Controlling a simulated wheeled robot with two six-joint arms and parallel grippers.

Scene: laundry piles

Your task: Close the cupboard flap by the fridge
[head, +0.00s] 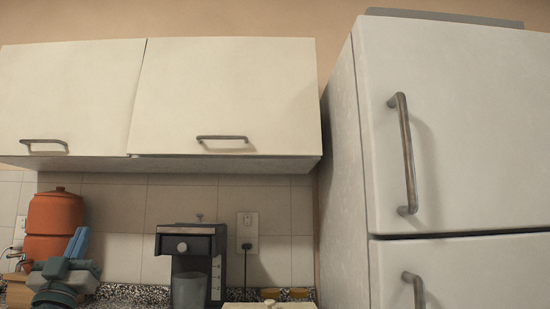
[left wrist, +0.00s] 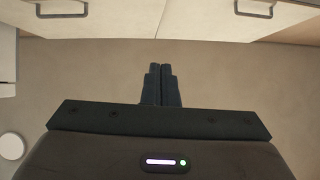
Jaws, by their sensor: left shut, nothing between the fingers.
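The cupboard flap by the fridge (head: 230,90) is a cream panel with a grey bar handle (head: 222,138) near its bottom edge. In the head view it lies flat, or nearly flat, against the wall cupboard; I cannot make out any clear gap at its lower edge. The fridge (head: 450,130) stands just to its right. My left gripper (head: 77,243) is at the lower left, well below and left of this flap and touching neither flap nor handle. In the left wrist view its dark fingers (left wrist: 161,85) are together and empty. My right gripper is not in view.
A second cupboard flap (head: 65,95) hangs to the left. Below stand an orange pot (head: 53,222) and a coffee machine (head: 192,245) on a speckled counter. The left wrist view shows cream fronts with handles above a bare beige surface.

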